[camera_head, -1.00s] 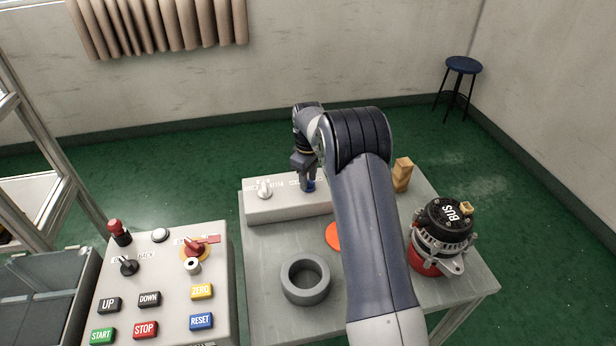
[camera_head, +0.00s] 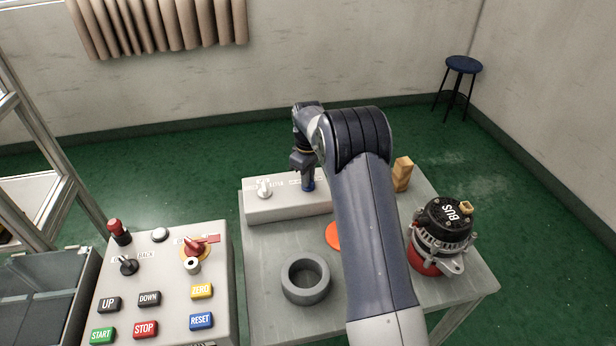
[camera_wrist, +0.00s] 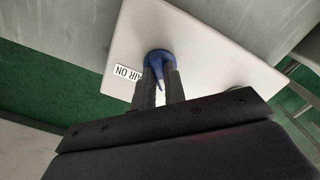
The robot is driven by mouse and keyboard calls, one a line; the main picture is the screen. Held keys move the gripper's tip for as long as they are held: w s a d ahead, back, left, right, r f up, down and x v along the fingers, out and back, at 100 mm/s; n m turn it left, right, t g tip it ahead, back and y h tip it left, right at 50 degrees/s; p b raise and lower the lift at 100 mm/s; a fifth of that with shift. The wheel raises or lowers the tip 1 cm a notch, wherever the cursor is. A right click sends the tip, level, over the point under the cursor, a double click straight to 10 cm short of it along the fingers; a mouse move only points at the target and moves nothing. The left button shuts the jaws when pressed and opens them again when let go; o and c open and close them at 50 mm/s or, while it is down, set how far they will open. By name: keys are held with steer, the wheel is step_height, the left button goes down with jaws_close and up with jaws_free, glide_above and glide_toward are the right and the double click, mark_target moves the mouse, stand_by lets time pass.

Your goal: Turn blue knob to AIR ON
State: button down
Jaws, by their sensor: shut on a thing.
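The blue knob (camera_head: 309,185) is on top of the grey control box (camera_head: 262,209) at the back of the table. It also shows in the wrist view (camera_wrist: 157,60), between the two fingers. My gripper (camera_head: 307,180) points down from above and is shut on the blue knob; the wrist view shows its fingers (camera_wrist: 161,82) on either side of the knob's grip. An AIR ON label (camera_wrist: 127,72) lies beside the knob in the wrist view, partly covered by a finger. My arm hides the box's right end in the head view.
A white knob (camera_head: 264,187) sits on the box's left part. A grey ring (camera_head: 305,279), an orange disc (camera_head: 332,236), a wooden block (camera_head: 402,174) and an alternator (camera_head: 443,236) stand on the table (camera_head: 262,310). A button panel (camera_head: 167,273) is at the left.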

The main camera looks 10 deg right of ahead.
steer(key=m, duration=0.4)
steer(key=shift+m, duration=0.3)
steer(key=m, duration=0.9)
steer(key=shift+m, duration=1.8)
steer(key=c, duration=1.5)
jaws_free()
steer(key=shift+o, duration=0.2)
step_height(320, 180, up, 11)
steer(key=shift+b, duration=0.35)
